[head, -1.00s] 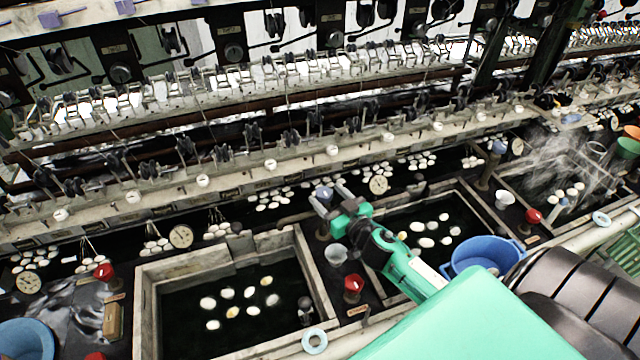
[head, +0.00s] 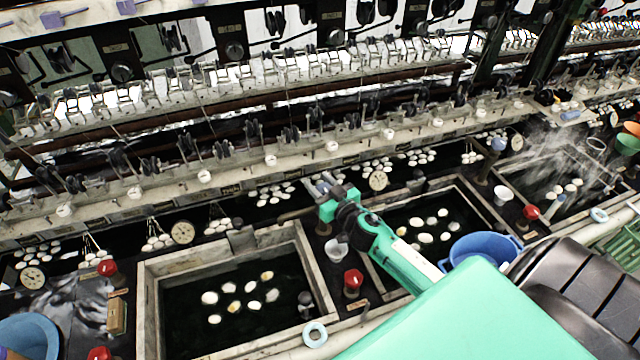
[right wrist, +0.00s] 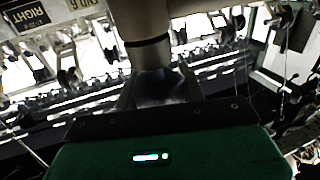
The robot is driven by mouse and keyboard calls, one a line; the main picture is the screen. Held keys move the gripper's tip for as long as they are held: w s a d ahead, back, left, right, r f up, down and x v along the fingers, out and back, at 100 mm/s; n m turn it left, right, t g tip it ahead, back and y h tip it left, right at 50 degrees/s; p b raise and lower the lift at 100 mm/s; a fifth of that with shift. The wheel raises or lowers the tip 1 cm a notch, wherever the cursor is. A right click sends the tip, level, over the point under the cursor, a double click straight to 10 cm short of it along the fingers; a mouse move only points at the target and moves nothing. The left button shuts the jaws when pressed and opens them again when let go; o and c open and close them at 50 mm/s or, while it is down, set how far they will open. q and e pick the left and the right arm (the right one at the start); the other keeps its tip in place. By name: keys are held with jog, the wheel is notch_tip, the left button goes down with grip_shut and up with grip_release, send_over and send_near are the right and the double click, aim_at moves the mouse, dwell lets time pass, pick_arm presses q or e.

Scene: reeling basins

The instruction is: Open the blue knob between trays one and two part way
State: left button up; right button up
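My right gripper (head: 320,183) reaches over the strip between the left tray (head: 145,290) and the middle tray (head: 480,187). Its two fingers are at the place of the blue knob, which they mostly cover in the head view. In the right wrist view a blurred dark blue-grey shape, apparently the knob (right wrist: 165,86), fills the space between the fingers, below a grey post. Whether the fingers press on it cannot be told. Both trays hold dark water and pale cocoons. My left gripper is in neither view.
A red knob (head: 352,279) and a white cup (head: 336,249) stand close below the gripper. Another blue knob (head: 498,145) stands farther right. A blue basin (head: 482,248) sits by the middle tray. Reeling machinery runs behind.

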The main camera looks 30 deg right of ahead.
jog(key=shift+n+y, duration=0.4)
jog(key=shift+y, duration=0.2)
jog(key=n+y, duration=0.2)
jog(key=y, duration=0.1)
jog(key=shift+a+g+p, duration=0.1)
jog(key=shift+g+p, duration=0.2)
jog(key=shift+a+n+g+y, duration=0.1)
jog(key=shift+n+g+y, duration=0.3)
jog(key=shift+n+y, duration=0.6)
jog(key=shift+s+a+n+g+y+b, duration=0.15)
jog(key=shift+n+g+y+b, duration=0.15)
jog(key=shift+n+g+y, duration=0.7)
jog(key=shift+s+a+n+g+y+b, duration=0.15)
jog(key=shift+n+g+y+b, duration=0.25)
jog(key=shift+y, duration=1.1)
jog(key=o, duration=1)
jog(key=shift+c, duration=0.2)
